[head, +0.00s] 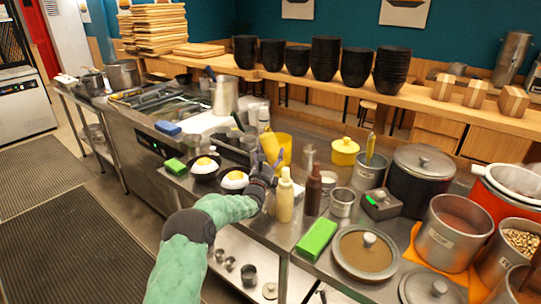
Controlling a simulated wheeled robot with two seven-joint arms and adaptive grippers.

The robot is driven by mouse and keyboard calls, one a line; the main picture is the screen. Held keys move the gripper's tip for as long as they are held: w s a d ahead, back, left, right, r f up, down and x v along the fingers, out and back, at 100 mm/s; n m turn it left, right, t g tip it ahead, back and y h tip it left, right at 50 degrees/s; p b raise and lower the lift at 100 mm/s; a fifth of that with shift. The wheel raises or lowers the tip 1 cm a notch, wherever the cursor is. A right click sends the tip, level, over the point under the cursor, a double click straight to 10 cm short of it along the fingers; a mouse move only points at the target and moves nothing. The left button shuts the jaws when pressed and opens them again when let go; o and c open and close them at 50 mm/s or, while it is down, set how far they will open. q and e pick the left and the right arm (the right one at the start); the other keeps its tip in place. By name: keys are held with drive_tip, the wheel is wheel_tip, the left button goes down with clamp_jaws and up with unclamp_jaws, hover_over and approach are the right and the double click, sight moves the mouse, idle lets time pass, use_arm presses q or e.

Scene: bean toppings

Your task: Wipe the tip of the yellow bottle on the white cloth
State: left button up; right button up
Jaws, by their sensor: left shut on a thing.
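My left gripper (264,166) is shut on a yellow thing (270,148), apparently the yellow bottle, held tilted above the counter. The fingers cover its lower part, and its tip is too small to make out. A pale yellow bottle (284,198) stands upright just right of the gripper, with a dark red bottle (312,194) beside it. I cannot clearly pick out the white cloth; a flat white patch (205,123) lies near the blue sponge. My right gripper is not in view.
Two bowls with eggs (204,165) sit left of the gripper. A green sponge (316,239) and a lidded pan (366,252) are at the front edge. A yellow lidded pot (344,152) stands behind. Large pots (453,232) crowd the right.

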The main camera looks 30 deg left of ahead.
sight(282, 166)
use_arm(q)
drive_tip(key=shift+f, duration=0.6)
idle(1.4)
drive_tip(key=shift+d, duration=0.1)
drive_tip(key=shift+s+d+f, duration=0.1)
drive_tip(key=shift+d, duration=1.2)
drive_tip(key=shift+s+d, duration=0.1)
drive_tip(key=shift+d, duration=1.15)
drive_tip(key=shift+r+p, duration=0.6)
drive_tip(key=shift+r, duration=2.55)
drive_tip(key=shift+a, duration=0.1)
drive_tip(key=shift+r, duration=0.1)
